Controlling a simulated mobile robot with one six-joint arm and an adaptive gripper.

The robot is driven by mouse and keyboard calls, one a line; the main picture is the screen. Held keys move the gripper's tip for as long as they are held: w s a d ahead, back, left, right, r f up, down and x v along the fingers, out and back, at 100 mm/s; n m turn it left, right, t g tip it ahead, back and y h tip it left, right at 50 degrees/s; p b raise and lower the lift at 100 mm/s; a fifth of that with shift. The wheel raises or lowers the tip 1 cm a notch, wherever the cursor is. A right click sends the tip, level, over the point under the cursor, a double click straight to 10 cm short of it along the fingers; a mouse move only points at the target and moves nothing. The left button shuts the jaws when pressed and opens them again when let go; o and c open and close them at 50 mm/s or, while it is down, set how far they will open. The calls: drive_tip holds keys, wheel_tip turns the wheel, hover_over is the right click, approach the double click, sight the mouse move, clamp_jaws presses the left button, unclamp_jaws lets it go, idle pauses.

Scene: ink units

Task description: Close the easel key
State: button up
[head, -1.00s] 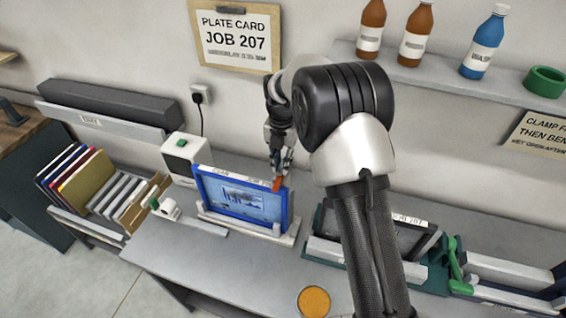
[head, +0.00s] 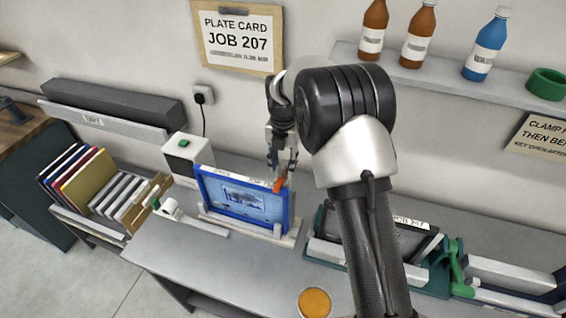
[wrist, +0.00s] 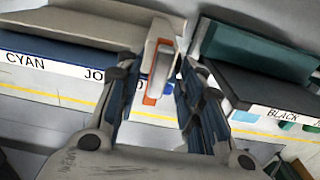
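The blue-framed cyan plate (head: 243,203) stands upright in a pale easel (head: 222,222) on the bench. The easel key is an orange lever (head: 279,184) at the easel's right end; in the wrist view its orange edge (wrist: 152,98) shows beside a pale upright post (wrist: 165,45). My gripper (head: 283,168) points down at that end, right above the key. In the wrist view my gripper (wrist: 160,75) has its two fingers apart, with the post and orange key between them. I cannot tell whether a finger touches the key.
A dark plate in a green clamp frame (head: 436,272) stands to the right, partly behind my arm. A white box with a green button (head: 187,155) is behind left. An orange disc (head: 314,302) lies near the front. The bench's front left is clear.

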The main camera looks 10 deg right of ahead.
sight(283, 166)
wheel_tip(283, 166, up, 12)
idle(0.6)
